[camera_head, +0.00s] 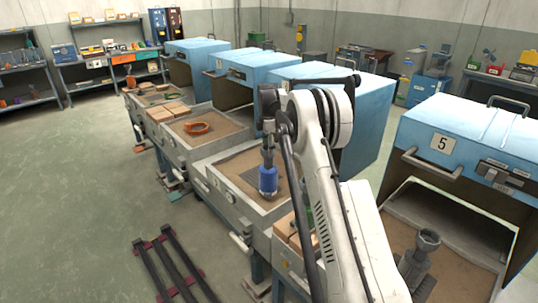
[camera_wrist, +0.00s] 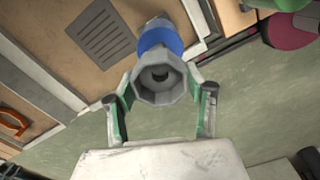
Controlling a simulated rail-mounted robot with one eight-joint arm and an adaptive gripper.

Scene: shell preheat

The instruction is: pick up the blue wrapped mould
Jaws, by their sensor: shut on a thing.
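The blue wrapped mould (camera_head: 267,181) is upright in the head view, over the sand-coloured bed of the middle oven's pulled-out drawer. I cannot tell whether its base touches the bed. In the wrist view its blue wrap (camera_wrist: 160,38) shows beyond a pale grey, many-sided cup with a dark hole, which faces the camera. My gripper (camera_wrist: 162,97) is shut on this grey cup, one green-and-grey finger on each side.
A dark slotted plate (camera_wrist: 101,34) lies on the drawer bed beside the mould. An orange ring (camera_head: 196,128) lies in the neighbouring drawer. A grey mould (camera_head: 421,252) stands before oven 5 (camera_head: 440,143). Dark rails (camera_head: 174,265) lie on the floor, otherwise clear at left.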

